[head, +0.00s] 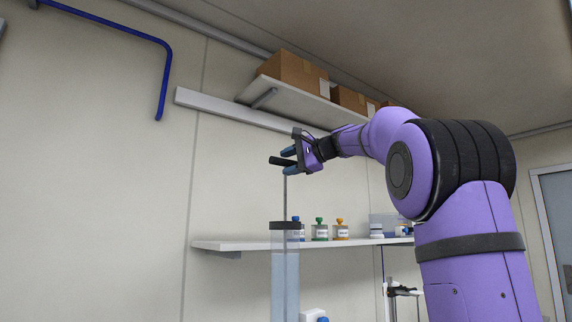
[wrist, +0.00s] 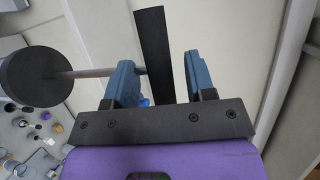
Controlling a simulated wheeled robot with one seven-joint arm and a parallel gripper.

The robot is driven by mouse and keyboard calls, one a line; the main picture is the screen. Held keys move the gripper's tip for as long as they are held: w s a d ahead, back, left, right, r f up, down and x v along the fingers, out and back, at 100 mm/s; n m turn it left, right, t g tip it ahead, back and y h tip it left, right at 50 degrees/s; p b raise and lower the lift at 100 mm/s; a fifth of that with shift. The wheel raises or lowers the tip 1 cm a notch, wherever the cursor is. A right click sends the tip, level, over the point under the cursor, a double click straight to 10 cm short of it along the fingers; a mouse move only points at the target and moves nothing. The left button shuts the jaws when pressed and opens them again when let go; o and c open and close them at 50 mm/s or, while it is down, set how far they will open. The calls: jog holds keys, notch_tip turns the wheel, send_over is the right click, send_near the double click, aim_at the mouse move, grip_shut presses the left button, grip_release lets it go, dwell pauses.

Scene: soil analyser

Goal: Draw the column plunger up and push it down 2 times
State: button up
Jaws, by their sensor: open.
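The column (head: 285,285) is a tall clear cylinder with pale blue contents and a black cap (head: 285,226). A thin grey plunger rod (head: 285,200) stands upright out of the cap, with a good length showing. Its black bar handle (head: 277,160) is at the top. My gripper (head: 290,160) is at the handle's height, with its blue fingers above and below it. In the wrist view, the handle (wrist: 152,45) lies between the open fingers (wrist: 160,62), with gaps on both sides. The rod (wrist: 90,73) runs from the cap (wrist: 35,75) behind one finger.
A wall shelf (head: 225,245) behind the column holds several small bottles (head: 320,230) with coloured caps and a clear bin (head: 383,224). A higher shelf (head: 290,98) above my gripper carries cardboard boxes (head: 293,73). A blue pipe (head: 165,80) runs on the left wall. The space left of the column is clear.

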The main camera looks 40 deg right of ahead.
jog(key=shift+w+a+f, duration=0.1)
jog(key=shift+w+a, duration=0.1)
jog(key=shift+w, duration=0.25)
grip_shut()
notch_tip(320, 180, down, 12)
jog(key=shift+f, duration=0.15)
dwell(0.3)
grip_release()
jog(key=shift+s, duration=0.1)
